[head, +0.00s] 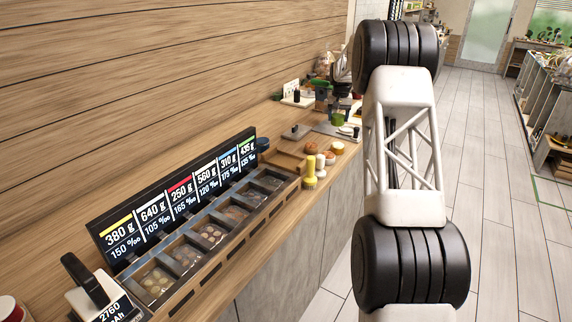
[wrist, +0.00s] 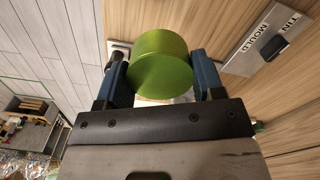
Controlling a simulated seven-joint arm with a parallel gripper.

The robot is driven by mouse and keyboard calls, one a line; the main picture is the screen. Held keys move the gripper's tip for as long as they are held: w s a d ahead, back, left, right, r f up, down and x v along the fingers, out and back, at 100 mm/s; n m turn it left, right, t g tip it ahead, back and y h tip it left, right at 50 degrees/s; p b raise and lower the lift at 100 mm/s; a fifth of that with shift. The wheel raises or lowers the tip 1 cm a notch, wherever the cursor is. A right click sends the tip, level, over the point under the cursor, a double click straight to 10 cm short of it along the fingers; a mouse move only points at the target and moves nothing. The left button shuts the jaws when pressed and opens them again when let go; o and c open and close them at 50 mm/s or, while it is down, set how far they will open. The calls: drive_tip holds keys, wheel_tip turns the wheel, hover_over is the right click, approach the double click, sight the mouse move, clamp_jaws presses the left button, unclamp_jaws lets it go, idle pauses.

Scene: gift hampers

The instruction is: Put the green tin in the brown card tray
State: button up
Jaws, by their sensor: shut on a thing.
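The green tin (wrist: 161,68) is a short, round, plain green cylinder. In the wrist view my gripper (wrist: 160,76) is shut on it, with one blue finger on each side. The tin is tilted in that view, and whether it touches anything below is unclear. In the head view a small green cylinder (head: 338,118), likely this tin, shows beside my arm, which hides much of that area. A low brown tray (head: 287,163), perhaps the brown card tray, lies on the counter beyond the compartment box. The wrist view shows no tray clearly.
A long box with several compartments (head: 262,203) stands before a sign board (head: 180,198). A yellow-topped bottle (head: 310,172) and small round items are near the brown tray. A metal plate marked TIN MOULD (wrist: 262,45) lies right of my gripper.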

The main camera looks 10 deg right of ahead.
drive_tip(key=s+a+r+n, duration=0.2)
drive_tip(key=s+a, duration=0.7)
drive_tip(key=a, duration=0.5)
drive_tip(key=s+a+r+n, duration=0.25)
drive_tip(key=s+a, duration=0.65)
drive_tip(key=a, duration=0.6)
drive_tip(key=w+d+f+m, duration=0.3)
drive_tip(key=w+m, duration=0.3)
drive_tip(key=m, duration=0.3)
drive_tip(key=shift+w+d+f, duration=0.15)
drive_tip(key=shift+w+d, duration=0.15)
drive_tip(key=shift+d, duration=0.2)
drive_tip(key=shift+f, duration=0.1)
hover_over(286, 163)
drive_tip(key=shift+f, duration=3.05)
drive_tip(key=shift+f, duration=1.85)
drive_tip(key=shift+f, duration=0.15)
